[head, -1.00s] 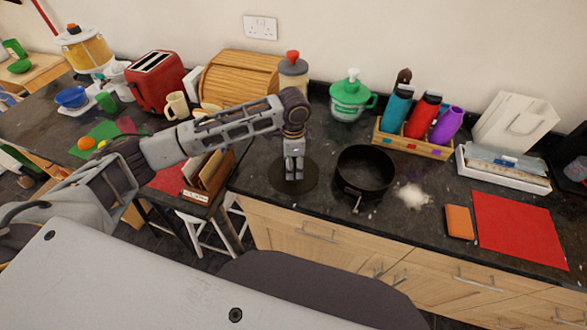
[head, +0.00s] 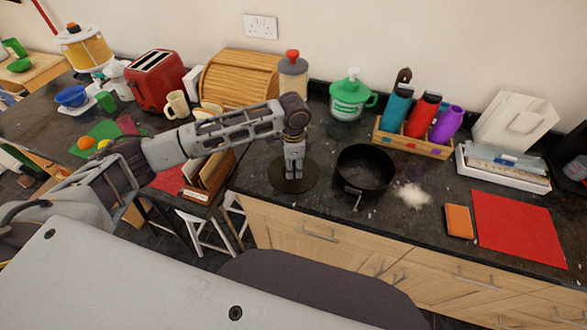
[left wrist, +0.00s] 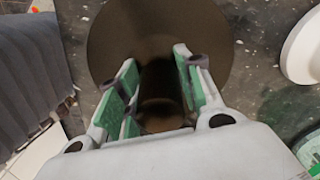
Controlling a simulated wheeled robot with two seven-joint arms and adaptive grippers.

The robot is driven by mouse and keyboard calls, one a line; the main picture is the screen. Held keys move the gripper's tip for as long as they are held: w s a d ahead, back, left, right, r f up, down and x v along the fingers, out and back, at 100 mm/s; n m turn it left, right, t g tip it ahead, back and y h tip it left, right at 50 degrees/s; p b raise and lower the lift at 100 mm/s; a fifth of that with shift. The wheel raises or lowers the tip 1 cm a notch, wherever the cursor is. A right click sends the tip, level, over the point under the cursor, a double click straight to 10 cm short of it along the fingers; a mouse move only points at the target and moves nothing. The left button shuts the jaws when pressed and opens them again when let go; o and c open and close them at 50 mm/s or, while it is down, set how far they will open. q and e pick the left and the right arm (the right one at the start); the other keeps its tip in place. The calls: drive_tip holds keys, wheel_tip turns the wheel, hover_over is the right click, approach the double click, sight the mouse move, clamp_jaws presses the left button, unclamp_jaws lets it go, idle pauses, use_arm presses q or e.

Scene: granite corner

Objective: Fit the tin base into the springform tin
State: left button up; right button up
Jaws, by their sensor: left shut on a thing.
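The tin base (head: 276,180) is a dark, flat round disc at the front of the counter in the head view. My left gripper (head: 293,176) points straight down over its middle and is shut on it. In the left wrist view the disc (left wrist: 110,45) fills the top centre, and a dark upright part shows between my green-padded fingers (left wrist: 160,90). The black springform tin (head: 367,153) stands upright just right of the base, with a small gap between them. Its latch faces the front. Whether the base touches the counter is hard to tell. My right gripper is out of view.
White powder (head: 413,195) lies right of the tin. An orange block (head: 459,221) and a red mat (head: 518,228) are farther right. A green-lidded jar (head: 350,98) and a wooden bottle rack (head: 412,141) stand behind. A wooden file holder (head: 207,175) is to the left.

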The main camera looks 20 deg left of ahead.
use_arm(q)
drive_tip(key=c, duration=0.3)
drive_tip(key=shift+r, duration=0.15)
wheel_tip(320, 180, up, 10)
drive_tip(key=shift+f+b, duration=0.1)
drive_tip(key=shift+b, duration=0.25)
idle(0.8)
